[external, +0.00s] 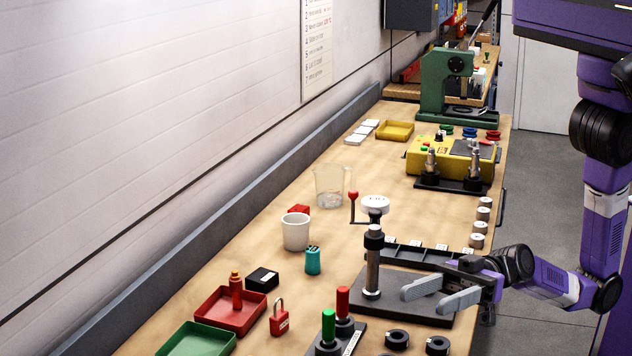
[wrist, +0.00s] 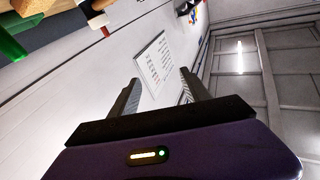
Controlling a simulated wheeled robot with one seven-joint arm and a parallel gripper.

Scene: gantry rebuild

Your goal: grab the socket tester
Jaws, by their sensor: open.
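A small teal block with short prongs on top (external: 313,262) stands upright on the bench in the external view, right of a black box (external: 262,279) and below a white cup. It looks most like the socket tester, though I cannot be sure. My gripper (external: 430,294) is open and empty near the bench's right edge, over or in front of a dark base plate, well right of the teal block. In the wrist view my two fingers (wrist: 160,78) are apart, with only wall and a posted sheet beyond them. The teal block is not recognizable there.
A post with a red-knobbed lever (external: 372,262) stands between my gripper and the teal block. Red (external: 343,302) and green (external: 328,328) handles stand in front. A white cup (external: 296,232), clear beaker (external: 330,188) and red tray (external: 214,314) are nearby.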

